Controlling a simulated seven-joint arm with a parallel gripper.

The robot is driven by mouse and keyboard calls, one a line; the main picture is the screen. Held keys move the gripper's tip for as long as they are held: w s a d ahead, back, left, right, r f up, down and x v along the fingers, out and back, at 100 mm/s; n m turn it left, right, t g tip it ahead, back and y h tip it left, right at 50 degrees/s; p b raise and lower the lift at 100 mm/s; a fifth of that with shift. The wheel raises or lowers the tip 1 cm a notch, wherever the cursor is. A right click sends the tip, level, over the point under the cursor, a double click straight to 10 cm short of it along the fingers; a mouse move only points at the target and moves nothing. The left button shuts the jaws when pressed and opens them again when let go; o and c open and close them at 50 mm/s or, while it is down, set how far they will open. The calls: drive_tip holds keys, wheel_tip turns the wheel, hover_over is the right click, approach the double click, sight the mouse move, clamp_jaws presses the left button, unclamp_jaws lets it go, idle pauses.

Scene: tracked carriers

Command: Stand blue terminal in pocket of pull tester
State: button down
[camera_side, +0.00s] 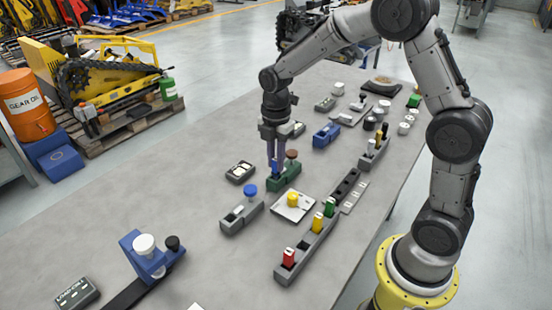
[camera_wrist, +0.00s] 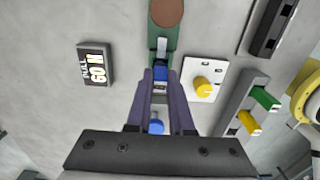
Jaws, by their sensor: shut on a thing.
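My gripper (camera_side: 276,160) points down over the green pull tester (camera_side: 285,180) and is shut on the blue terminal (camera_side: 274,168). In the wrist view the blue terminal (camera_wrist: 161,74) is between my purple fingertips (camera_wrist: 160,84), at the near end of the green tester (camera_wrist: 173,42). Its lower end and the pocket are hidden, so I cannot tell whether it is seated in the pocket or just above it.
A display reading 60 N (camera_wrist: 96,65) lies left of the tester. A grey fixture with a blue knob (camera_side: 250,190) stands in front. A white plate with a yellow knob (camera_side: 292,199) and a grey rack (camera_side: 307,247) holding red, yellow and green terminals are at the right.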

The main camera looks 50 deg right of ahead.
idle(0.3)
drive_tip(key=shift+c, duration=1.2)
unclamp_jaws()
drive_tip(key=shift+r, duration=3.5)
drive_tip(key=shift+r, duration=0.1)
